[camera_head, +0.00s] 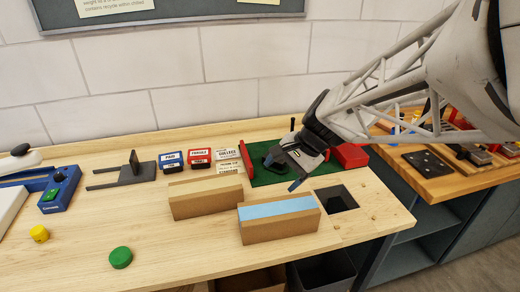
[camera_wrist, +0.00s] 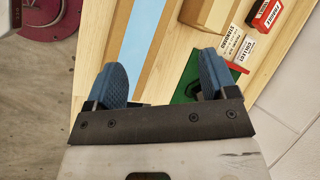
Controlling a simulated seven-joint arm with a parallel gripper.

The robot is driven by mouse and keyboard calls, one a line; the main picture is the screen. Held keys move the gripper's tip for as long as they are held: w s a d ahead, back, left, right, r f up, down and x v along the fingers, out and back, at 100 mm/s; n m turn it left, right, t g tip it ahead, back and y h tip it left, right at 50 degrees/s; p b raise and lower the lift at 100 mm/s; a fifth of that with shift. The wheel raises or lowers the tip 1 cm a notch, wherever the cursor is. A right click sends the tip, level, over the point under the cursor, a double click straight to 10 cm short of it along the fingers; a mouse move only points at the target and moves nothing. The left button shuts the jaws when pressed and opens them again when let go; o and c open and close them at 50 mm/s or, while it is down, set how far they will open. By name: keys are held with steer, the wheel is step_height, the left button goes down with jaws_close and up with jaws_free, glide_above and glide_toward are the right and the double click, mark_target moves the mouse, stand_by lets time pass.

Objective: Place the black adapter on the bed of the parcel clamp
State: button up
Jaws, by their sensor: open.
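The parcel clamp shows as a green bed (camera_head: 262,178) with a red jaw (camera_head: 246,160) at its left and a red block (camera_head: 351,155) at its right. My gripper (camera_head: 282,173) is open above the clamp, and its arm hides much of the bed. In the wrist view its two blue fingers (camera_wrist: 161,76) are spread, with bare wood between them. A small dark shape (camera_wrist: 193,91) lies against the green beside the right finger. It may be the black adapter, but it is mostly hidden and I cannot tell. No other clear adapter shows.
A plain cardboard box (camera_head: 205,199) and a blue-topped one (camera_head: 280,218) stand in front of the clamp. A square opening (camera_head: 337,199) lies to their right. Labelled blue, red and white boxes (camera_head: 199,160) stand left of the clamp. The front left bench is mostly clear.

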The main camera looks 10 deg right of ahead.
steer(key=s+r+n+h, duration=0.2)
steer(key=s+n, duration=0.3)
steer(key=s, duration=0.3)
steer(key=s+a+r+n+h, duration=0.1)
steer(key=s+r+n+h, duration=0.1)
steer(key=s+n+h, duration=0.2)
steer(key=s+n, duration=0.1)
steer(key=s, duration=0.2)
steer(key=shift+s+n, duration=0.3)
steer(key=shift+s, duration=0.05)
